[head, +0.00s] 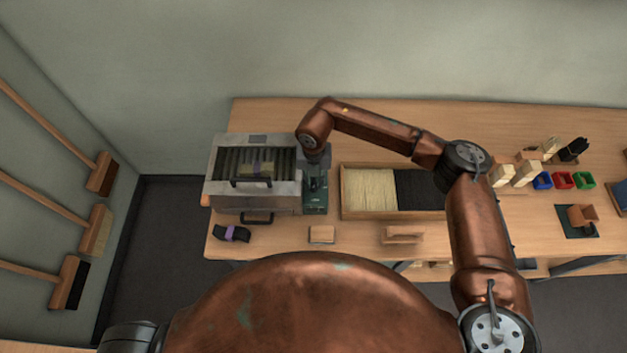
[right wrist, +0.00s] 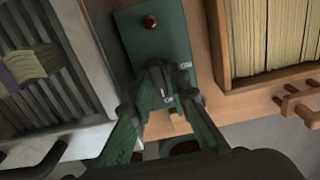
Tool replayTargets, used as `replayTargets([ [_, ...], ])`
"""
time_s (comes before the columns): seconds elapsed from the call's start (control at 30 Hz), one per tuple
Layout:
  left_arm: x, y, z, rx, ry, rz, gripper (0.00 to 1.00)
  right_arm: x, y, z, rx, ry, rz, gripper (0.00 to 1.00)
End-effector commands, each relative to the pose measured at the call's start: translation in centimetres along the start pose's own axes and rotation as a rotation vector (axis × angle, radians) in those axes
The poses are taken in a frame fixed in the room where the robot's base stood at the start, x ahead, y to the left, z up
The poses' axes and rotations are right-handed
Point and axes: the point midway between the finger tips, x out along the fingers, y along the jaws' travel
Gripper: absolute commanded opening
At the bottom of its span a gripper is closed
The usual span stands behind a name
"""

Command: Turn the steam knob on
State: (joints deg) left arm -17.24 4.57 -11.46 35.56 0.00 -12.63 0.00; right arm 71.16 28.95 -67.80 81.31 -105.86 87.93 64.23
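A dark green control panel (head: 316,201) stands at the right side of a grey metal box on the bench. In the right wrist view, the panel (right wrist: 153,48) has a red round button or lamp at its top and small white labels lower down. My right gripper (right wrist: 163,84) is over its lower part, its two green fingers drawn together around a small grey piece, which looks like the steam knob (right wrist: 160,76). The fingers mostly hide it, so its turn angle cannot be read. In the head view my right gripper (head: 315,172) points down at the panel. My left gripper is out of view.
The metal box (head: 255,203) has a slatted top with front handles. A wooden tray (head: 392,214) of pale and dark bristles lies to the right. Wooden blocks and a purple-banded dark bundle (head: 232,233) lie along the front edge. Colored bins (head: 563,180) stand far right.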

Motion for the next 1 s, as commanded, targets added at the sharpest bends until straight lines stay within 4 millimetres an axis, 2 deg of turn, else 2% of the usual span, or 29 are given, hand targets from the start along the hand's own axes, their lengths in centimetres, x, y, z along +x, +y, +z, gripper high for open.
replayTargets([
  [0.2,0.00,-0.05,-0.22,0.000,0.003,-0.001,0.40,0.03,0.12,-0.01,-0.002,0.000,0.001,0.17],
  [0.47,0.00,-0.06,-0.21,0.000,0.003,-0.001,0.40,0.00,0.13,-0.02,-0.002,0.000,0.001,0.00],
  [1.0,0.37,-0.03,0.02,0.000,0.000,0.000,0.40,0.02,0.17,-0.02,-0.052,0.000,0.002,0.00],
])
